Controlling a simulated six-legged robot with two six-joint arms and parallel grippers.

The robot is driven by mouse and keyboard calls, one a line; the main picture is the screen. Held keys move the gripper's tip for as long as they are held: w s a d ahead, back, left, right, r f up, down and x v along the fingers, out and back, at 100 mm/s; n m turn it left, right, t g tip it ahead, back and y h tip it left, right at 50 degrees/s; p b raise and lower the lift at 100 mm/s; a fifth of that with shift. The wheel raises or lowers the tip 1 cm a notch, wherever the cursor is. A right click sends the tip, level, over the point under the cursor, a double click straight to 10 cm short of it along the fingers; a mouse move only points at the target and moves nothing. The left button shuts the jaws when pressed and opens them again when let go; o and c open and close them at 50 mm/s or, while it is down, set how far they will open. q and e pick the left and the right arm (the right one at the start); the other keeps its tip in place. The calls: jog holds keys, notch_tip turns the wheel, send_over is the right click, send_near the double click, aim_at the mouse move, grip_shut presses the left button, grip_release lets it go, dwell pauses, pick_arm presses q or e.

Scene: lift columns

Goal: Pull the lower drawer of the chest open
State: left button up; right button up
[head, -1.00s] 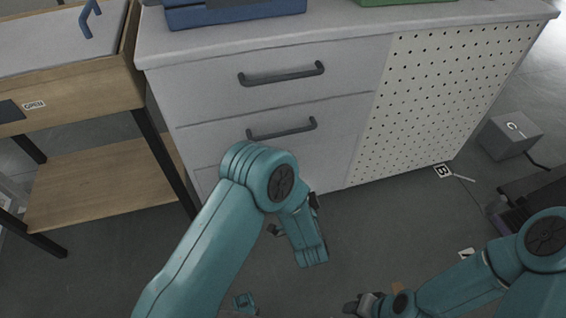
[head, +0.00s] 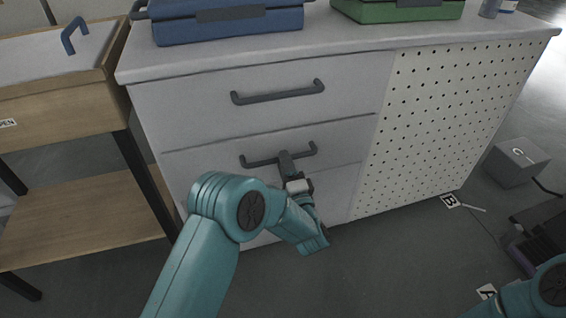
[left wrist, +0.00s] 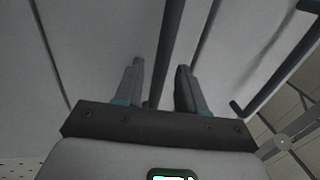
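The grey chest (head: 150,68) fills the middle of the head view. Its lower drawer (head: 345,140) looks flush with the front, and its dark bar handle (head: 244,162) shows on both sides of my left gripper. My left gripper (head: 286,160) is at the middle of this handle. In the left wrist view, the two fingers of the left gripper (left wrist: 160,75) are apart, with the handle bar (left wrist: 171,35) running between them and gaps beside it. My right gripper is outside the head view; only part of that arm shows at bottom right.
The upper drawer handle (head: 278,93) is just above. A blue case (head: 228,27) and a green case (head: 400,10) stand on the chest top. A wooden table (head: 60,95) is at left, a grey box (head: 516,162) at right.

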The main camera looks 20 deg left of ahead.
pick_arm(q)
jog(key=shift+x, duration=1.15)
jog(key=shift+c, duration=0.3)
grip_shut()
jog(key=shift+d, duration=0.1)
